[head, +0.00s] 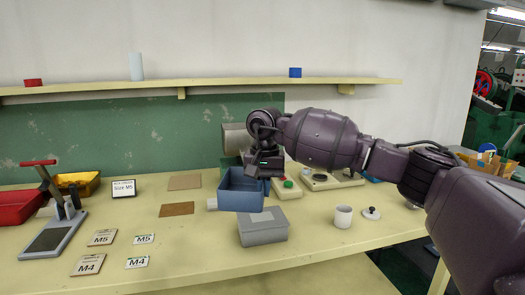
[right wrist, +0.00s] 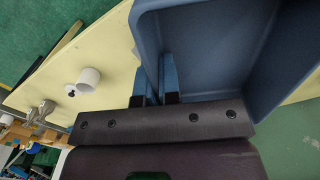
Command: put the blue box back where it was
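The blue box (head: 240,200) is an open-topped bin near the middle of the head view, behind and left of a grey box. My right gripper (head: 265,168) is at its upper right rim. In the right wrist view the blue box (right wrist: 215,45) fills the upper right. The two fingers of the right gripper (right wrist: 156,85) straddle its near wall and look closed on it. The box looks held above the table, though its underside is partly hidden. My left gripper is not in view.
The grey lidded box (head: 263,228) stands close in front. Two brown mats (head: 184,182) (head: 177,209) lie bare to the left. Red (head: 20,207) and yellow bins (head: 78,183) stand far left.

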